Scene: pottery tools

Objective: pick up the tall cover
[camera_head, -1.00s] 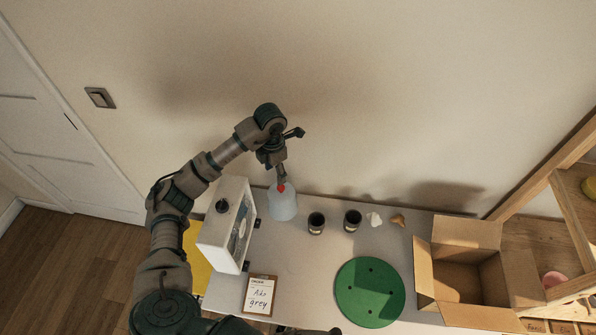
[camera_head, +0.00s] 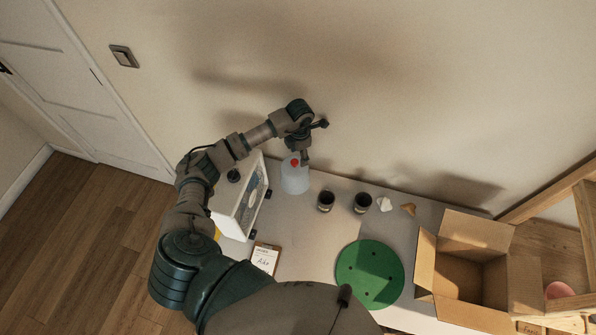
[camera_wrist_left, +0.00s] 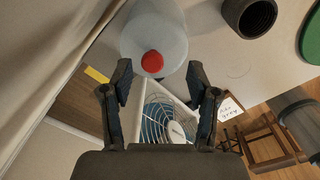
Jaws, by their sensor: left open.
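The tall cover (camera_head: 295,179) is a pale, translucent dome with a red knob on top, standing upright at the back of the table, beside the white box-shaped unit. It also shows in the left wrist view (camera_wrist_left: 168,28), its red knob (camera_wrist_left: 152,61) between and just beyond my fingertips. My left gripper (camera_head: 304,160) is by the knob at its right in the head view. In the left wrist view my left gripper (camera_wrist_left: 160,74) is open with nothing between its fingers; whether a finger touches the knob I cannot tell. My right gripper is not in view.
The white unit with a fan grille (camera_head: 247,196) stands close left of the cover. Two dark cups (camera_head: 326,201) (camera_head: 363,202) stand to its right, with small white and tan lumps beyond. A green disc (camera_head: 370,273), a clipboard (camera_head: 265,258) and an open cardboard box (camera_head: 425,262) are nearer.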

